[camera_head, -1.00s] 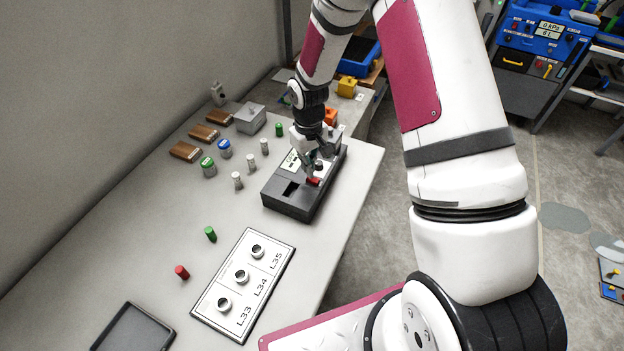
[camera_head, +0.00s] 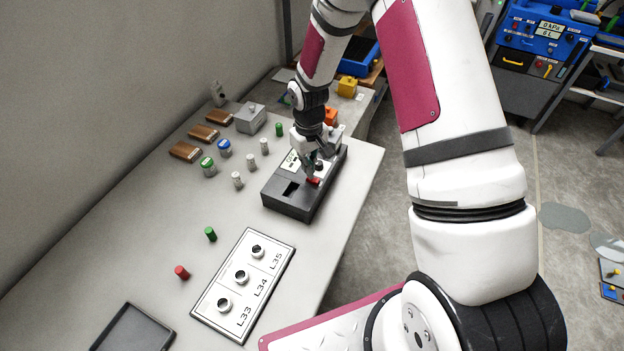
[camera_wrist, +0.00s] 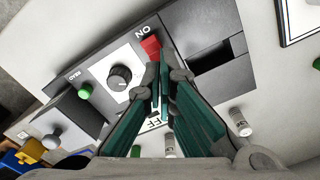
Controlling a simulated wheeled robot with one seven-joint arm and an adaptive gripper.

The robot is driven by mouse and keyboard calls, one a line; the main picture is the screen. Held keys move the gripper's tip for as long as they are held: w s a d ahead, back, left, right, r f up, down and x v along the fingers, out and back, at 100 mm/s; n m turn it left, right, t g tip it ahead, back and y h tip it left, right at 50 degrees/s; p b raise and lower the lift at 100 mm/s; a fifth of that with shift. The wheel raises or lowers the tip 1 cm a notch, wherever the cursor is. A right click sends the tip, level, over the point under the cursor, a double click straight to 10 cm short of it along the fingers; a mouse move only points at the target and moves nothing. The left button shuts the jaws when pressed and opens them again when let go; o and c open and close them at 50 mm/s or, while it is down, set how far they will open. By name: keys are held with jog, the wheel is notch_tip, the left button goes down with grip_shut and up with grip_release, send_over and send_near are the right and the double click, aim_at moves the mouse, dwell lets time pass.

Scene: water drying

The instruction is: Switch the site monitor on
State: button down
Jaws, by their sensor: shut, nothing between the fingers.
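The site monitor (camera_head: 288,203) is a dark grey box near the right edge of the table. In the wrist view its panel (camera_wrist: 98,72) carries a black knob (camera_wrist: 120,77), a green button (camera_wrist: 85,91) and a red switch lever (camera_wrist: 151,45) beside the word ON. Letters at the other end of the switch, ending in FF, are partly hidden by my fingers. My gripper (camera_wrist: 158,72) is shut and empty. Its fingertips are right at the red lever, seemingly touching it; exact contact is unclear. The head view shows my gripper (camera_head: 310,172) low over the monitor.
A white board (camera_head: 210,302) with three round sockets lies nearer on the table. Red (camera_head: 182,272) and green (camera_head: 210,234) pegs stand beside it. Several small bottles, brown blocks (camera_head: 186,151) and a grey box (camera_head: 250,118) stand left of and behind the monitor.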

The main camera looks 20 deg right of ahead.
jog(key=shift+f+b, duration=0.3)
jog(key=shift+f, duration=0.6)
jog(key=shift+r+p, duration=1.15)
jog(key=shift+r, duration=2.4)
notch_tip(320, 180, up, 10)
jog(key=t, duration=0.1)
send_over(313, 181)
jog(key=s+r+m+t, duration=0.1)
jog(key=s+r, duration=0.5)
jog(key=r, duration=0.6)
jog(key=s+r+m+t, duration=0.1)
jog(key=s+r, duration=0.5)
jog(key=s, duration=0.3)
jog(key=s+r+m+t, duration=0.1)
jog(key=s+r, duration=0.4)
jog(key=s, duration=0.5)
jog(key=shift+s+a+r+t, duration=0.25)
jog(key=shift+a+r+t, duration=0.1)
jog(key=shift+t, duration=0.45)
